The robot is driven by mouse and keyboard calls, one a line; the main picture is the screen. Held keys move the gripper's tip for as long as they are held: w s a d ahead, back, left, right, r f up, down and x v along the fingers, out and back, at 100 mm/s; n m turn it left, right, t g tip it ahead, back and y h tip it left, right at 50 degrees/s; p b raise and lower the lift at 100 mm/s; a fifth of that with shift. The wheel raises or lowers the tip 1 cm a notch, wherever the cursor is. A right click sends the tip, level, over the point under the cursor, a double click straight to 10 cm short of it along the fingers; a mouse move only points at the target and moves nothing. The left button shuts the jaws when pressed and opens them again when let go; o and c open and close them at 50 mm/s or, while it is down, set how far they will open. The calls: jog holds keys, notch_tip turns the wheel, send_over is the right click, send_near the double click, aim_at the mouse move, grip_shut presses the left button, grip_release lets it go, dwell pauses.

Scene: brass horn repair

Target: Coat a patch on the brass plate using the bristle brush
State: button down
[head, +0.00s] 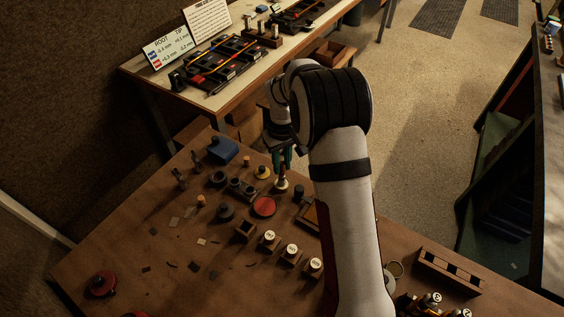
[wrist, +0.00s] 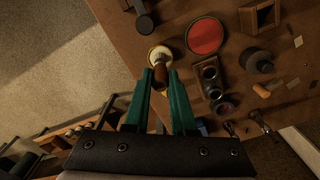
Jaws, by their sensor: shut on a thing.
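My gripper (head: 281,160) is over the far part of the brown workbench, pointing down. In the wrist view its green fingers (wrist: 168,88) are closed around a short brown handle (wrist: 160,74), which I take to be the bristle brush. The brush also shows in the head view (head: 281,184), roughly upright below the fingers. A pale round part (wrist: 159,53) shows at its lower end; I cannot tell whether it is brush or a holder beneath. Bristles are not clear. I cannot pick out the brass plate with certainty; my arm hides part of the bench.
A red disc (head: 264,207) lies close to the brush. A yellow round piece (head: 262,172) and a block of dark cups (head: 241,188) stand left of it. Several white-topped blocks (head: 291,250) stand nearer. A blue piece (head: 223,150) sits at the far left.

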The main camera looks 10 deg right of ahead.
dwell(0.3)
jog(key=shift+r, duration=3.5)
